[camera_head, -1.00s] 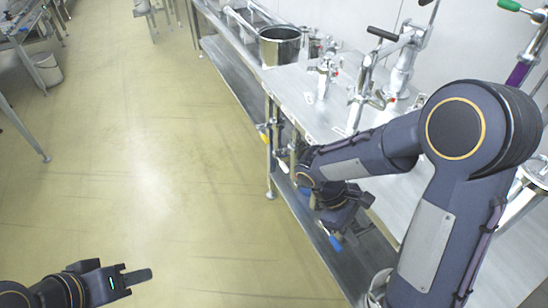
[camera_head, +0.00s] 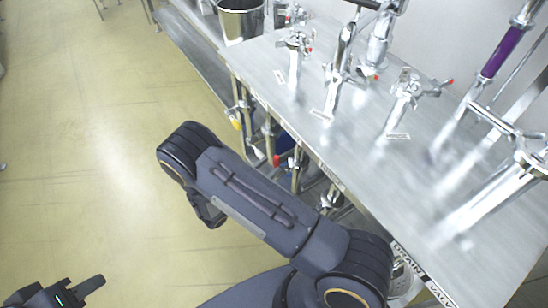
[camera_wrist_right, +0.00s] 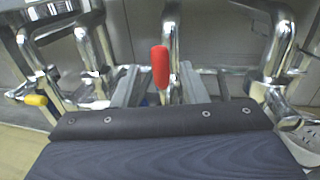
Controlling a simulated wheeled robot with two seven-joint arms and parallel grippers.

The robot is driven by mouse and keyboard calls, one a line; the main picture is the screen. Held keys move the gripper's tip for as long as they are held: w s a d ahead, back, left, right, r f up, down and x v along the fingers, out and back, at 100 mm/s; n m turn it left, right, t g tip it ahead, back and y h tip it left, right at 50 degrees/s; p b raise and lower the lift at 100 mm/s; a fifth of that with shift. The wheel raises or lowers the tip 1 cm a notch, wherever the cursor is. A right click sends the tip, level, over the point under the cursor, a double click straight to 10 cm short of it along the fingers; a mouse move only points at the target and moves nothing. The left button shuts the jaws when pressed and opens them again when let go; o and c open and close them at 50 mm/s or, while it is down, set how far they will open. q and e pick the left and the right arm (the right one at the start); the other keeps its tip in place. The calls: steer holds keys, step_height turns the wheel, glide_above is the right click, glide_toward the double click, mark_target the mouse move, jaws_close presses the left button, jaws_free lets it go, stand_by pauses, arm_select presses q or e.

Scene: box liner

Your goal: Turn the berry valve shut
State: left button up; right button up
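A red valve handle (camera_wrist_right: 161,67) stands upright in the right wrist view, in front of a metal pipe. A red handle also shows under the bench edge in the head view (camera_head: 277,160). I cannot read a label that says which valve is the berry one. My right gripper (camera_wrist_right: 160,90) has its grey fingers apart, one on each side of the red handle's lower part; contact is unclear. In the head view my right forearm hides this gripper. My left gripper (camera_head: 90,286) is at the bottom left over the floor, and its opening does not show.
A yellow handle (camera_wrist_right: 36,100) is on a pipe to the left. Pipes run under the steel bench (camera_head: 340,150), which carries taps (camera_head: 405,95) and a metal pot (camera_head: 241,18). A drain valve label (camera_head: 410,262) is on its front edge. The floor at left is clear.

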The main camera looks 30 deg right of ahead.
mark_target(274, 163)
steer(key=shift+p+x, duration=0.3)
steer(key=shift+x, duration=1.85)
steer(key=shift+s, duration=0.1)
jaws_close()
